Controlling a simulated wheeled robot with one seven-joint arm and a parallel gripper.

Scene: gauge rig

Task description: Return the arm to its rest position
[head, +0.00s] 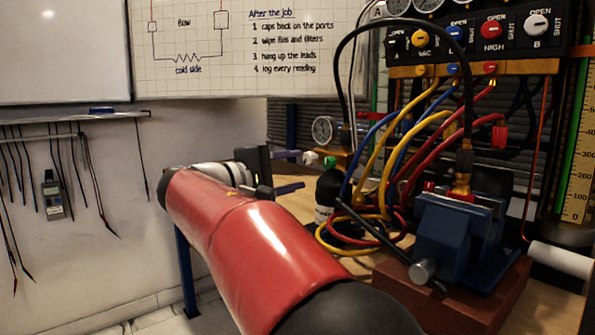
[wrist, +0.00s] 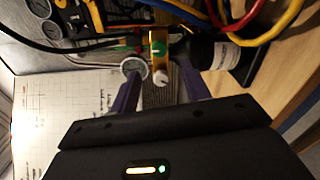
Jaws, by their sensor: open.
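My gripper (head: 289,173) is at the end of my red arm, which reaches from the bottom of the head view toward the bench. Its two purple-grey fingers stand apart with nothing held between them. In the wrist view my gripper (wrist: 160,92) is open, and past the fingers are a small round gauge (wrist: 133,67) and a brass fitting with a white knob (wrist: 160,77). In the head view the same gauge (head: 322,130) stands just beyond and to the right of the fingers. My arm hides part of the bench.
Right of the arm are a black bottle (head: 328,190), coiled coloured hoses (head: 385,205) and a blue vise (head: 455,235) on a red-brown block. A manifold panel (head: 475,40) hangs above. Leads and a meter (head: 54,196) hang on the left wall. The floor at left looks clear.

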